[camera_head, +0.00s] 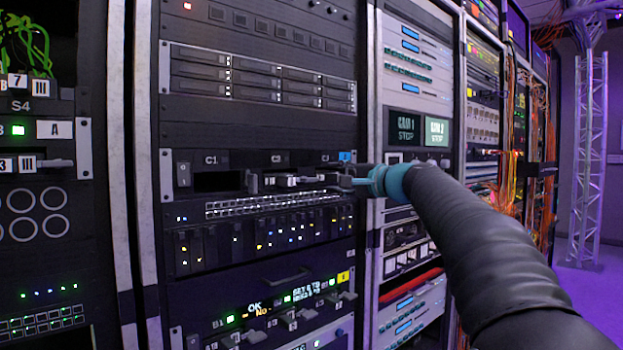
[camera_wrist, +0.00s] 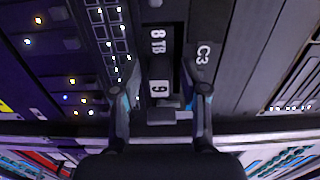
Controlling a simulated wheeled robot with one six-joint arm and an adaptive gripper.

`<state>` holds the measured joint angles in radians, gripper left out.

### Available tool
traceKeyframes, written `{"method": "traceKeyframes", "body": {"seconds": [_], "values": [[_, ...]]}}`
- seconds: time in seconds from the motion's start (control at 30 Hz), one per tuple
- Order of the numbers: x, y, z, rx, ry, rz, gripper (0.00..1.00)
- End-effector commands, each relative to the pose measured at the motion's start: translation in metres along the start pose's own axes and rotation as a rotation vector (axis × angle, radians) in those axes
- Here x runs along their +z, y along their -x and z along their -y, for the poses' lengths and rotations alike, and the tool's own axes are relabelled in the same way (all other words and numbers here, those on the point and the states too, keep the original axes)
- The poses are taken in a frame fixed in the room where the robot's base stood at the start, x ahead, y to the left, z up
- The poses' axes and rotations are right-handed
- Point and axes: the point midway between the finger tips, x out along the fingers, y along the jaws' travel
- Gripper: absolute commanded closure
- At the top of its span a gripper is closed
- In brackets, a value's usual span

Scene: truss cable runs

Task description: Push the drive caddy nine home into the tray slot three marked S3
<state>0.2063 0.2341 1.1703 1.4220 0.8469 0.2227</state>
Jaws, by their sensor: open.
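Drive caddy nine (camera_wrist: 160,88) shows in the wrist view, with white 9 and 8 TB labels and a grey front piece. It lies in a bay next to a C3 label (camera_wrist: 203,52); how deep it sits cannot be told. My gripper (camera_wrist: 163,92) is open, its fingers on either side of the caddy's front; contact cannot be told. In the head view my gripper (camera_head: 290,181) is in front of the drive tray (camera_head: 235,160), below its C3 mark, and hides part of that bay. I see no readable S3 mark; an S4 mark (camera_head: 20,106) is on the left rack.
A dark empty bay (camera_head: 217,182) sits under C1, left of my gripper. A port strip (camera_head: 265,204) and a row of lit modules (camera_head: 260,240) lie just below. A drive array (camera_head: 262,80) is above. Purple floor (camera_head: 590,300) is open at far right.

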Motion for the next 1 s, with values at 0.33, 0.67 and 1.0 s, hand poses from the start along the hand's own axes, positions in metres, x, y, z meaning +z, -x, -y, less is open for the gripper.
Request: {"method": "traceKeyframes", "body": {"seconds": [0.33, 0.67, 1.0], "values": [[-0.0001, 0.0000, -0.0003, 0.000, 0.000, 0.000, 0.91], [0.0001, 0.0014, 0.0008, -0.002, 0.001, 0.000, 1.00], [-0.0003, 0.0095, 0.0010, -0.001, 0.001, -0.001, 1.00]]}}
